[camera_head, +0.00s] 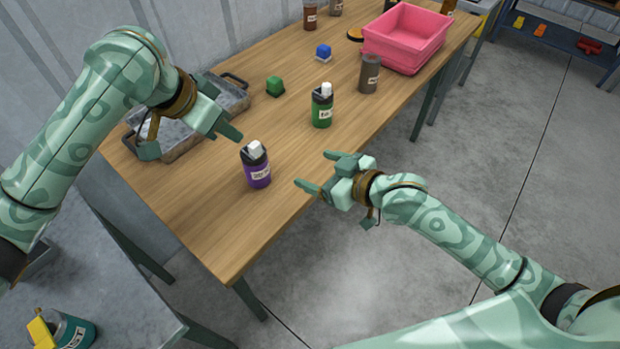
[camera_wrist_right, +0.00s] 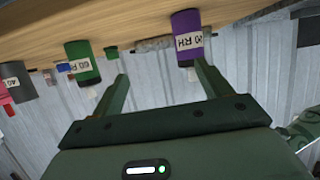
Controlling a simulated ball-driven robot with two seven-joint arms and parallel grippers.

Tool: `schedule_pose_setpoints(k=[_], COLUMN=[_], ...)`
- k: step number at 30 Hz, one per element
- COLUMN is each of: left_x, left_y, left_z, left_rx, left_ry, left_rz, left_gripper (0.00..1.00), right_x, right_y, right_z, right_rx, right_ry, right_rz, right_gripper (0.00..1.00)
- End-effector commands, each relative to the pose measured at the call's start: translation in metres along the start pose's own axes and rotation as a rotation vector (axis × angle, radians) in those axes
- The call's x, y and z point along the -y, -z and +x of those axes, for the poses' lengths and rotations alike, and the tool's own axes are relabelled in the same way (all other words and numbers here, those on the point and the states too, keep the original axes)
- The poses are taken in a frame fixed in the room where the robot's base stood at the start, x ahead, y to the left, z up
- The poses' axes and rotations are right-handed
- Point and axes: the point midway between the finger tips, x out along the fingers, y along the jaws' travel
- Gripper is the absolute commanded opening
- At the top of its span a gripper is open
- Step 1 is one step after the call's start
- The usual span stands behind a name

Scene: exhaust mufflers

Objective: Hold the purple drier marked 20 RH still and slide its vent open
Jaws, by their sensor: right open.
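The purple drier (camera_head: 257,172) stands upright on the wooden table, with a dark top and a pale slider on it. In the right wrist view the purple drier (camera_wrist_right: 187,24) appears upside down, its label ending in "0 RH", just beyond one fingertip. My right gripper (camera_head: 322,172) is open and empty at the table's front edge, right of the drier and apart from it. It also shows in the right wrist view (camera_wrist_right: 160,74). My left gripper (camera_head: 189,142) is open above the table, left of the drier, not touching it. Whether the vent is open is too small to tell.
A green drier (camera_head: 322,112) and a grey one (camera_head: 369,76) stand further back. A metal tray (camera_head: 236,98) sits under my left gripper. A pink bin (camera_head: 405,38) stands at the far end.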

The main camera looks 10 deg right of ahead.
Motion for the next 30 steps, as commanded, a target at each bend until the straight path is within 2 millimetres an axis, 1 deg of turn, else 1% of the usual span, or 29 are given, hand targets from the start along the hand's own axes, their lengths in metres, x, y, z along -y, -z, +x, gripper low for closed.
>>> schedule_pose_setpoints(k=[1,4,7,10,14,21,24,27,30], left_x=[0.000,0.000,0.000,0.000,0.000,0.000,0.000,0.000,0.000], left_y=[0.000,0.000,0.000,0.000,0.000,0.000,0.000,0.000,0.000], left_z=[0.000,0.000,0.000,0.000,0.000,0.000,0.000,0.000,0.000], left_rx=[0.000,0.000,0.000,0.000,0.000,0.000,0.000,0.000,0.000], left_ry=[0.000,0.000,0.000,0.000,0.000,0.000,0.000,0.000,0.000], left_rz=[0.000,0.000,0.000,0.000,0.000,0.000,0.000,0.000,0.000], left_gripper=[0.36,0.36,0.36,0.36,0.36,0.36,0.36,0.36,0.36], right_x=[0.014,0.034,0.042,0.044,0.046,0.052,0.054,0.056,0.058], right_y=[0.004,0.009,0.010,0.010,0.010,0.009,0.008,0.008,0.007], right_z=[-0.003,-0.008,-0.006,0.005,0.031,0.088,0.110,0.128,0.141], right_rx=[0.005,0.014,0.018,0.019,0.018,0.018,0.019,0.019,0.019], right_ry=[0.035,0.084,0.104,0.106,0.105,0.104,0.105,0.104,0.105], right_rz=[-0.011,-0.022,-0.026,-0.024,-0.023,-0.024,-0.024,-0.024,-0.025], right_gripper=[0.77,0.77,0.77,0.77,0.77,0.77,0.77,0.77,0.77])
